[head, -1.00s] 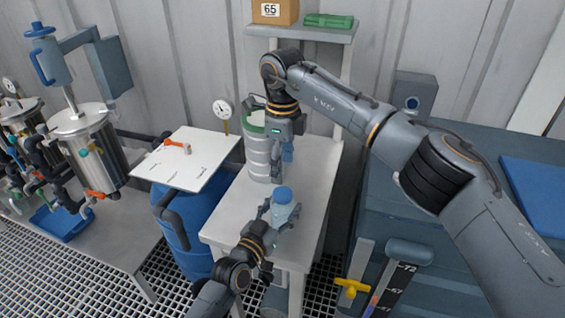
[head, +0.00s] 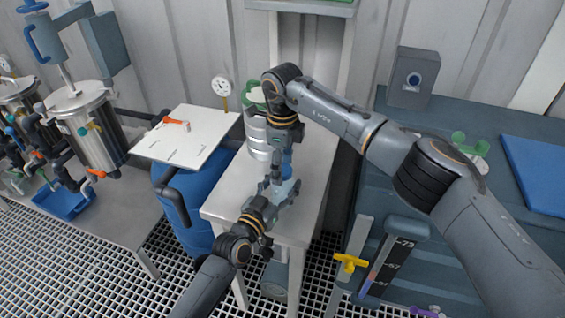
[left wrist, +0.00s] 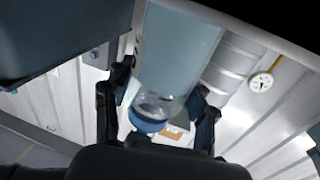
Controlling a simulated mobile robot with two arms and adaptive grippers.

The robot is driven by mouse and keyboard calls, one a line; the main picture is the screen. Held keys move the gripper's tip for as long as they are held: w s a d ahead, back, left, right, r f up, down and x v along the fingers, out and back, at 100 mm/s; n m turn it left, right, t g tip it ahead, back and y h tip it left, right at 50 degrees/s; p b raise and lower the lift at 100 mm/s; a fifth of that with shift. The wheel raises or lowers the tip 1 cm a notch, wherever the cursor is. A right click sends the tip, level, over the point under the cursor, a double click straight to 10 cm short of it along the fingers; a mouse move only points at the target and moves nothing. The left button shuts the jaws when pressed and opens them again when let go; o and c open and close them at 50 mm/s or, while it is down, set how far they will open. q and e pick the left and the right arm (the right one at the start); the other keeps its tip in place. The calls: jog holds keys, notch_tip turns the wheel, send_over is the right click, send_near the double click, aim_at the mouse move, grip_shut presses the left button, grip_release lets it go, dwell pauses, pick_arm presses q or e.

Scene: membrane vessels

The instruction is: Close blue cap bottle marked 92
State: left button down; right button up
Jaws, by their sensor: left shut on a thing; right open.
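The bottle (head: 288,188) is pale blue and translucent, and stands upright on the white table (head: 232,205). My left gripper (head: 280,194) is shut around its body from the near side. I cannot tell how tightly the cap sits. My right gripper (head: 286,170) is open, pointing down right over the bottle's top, and hides the cap in the head view. The number 92 is not readable.
A silver keg (head: 257,138) stands behind the bottle. To the left is a blue drum with a white board (head: 185,138) on top. A shelf post rises behind my right arm. A blue bench (head: 400,205) with a level gauge and yellow valve (head: 350,262) is to the right.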

jog(key=c, duration=1.2)
jog(key=m, duration=0.5)
jog(key=o, duration=1.3)
jog(key=shift+r, duration=2.25)
jog(key=shift+c, duration=0.5)
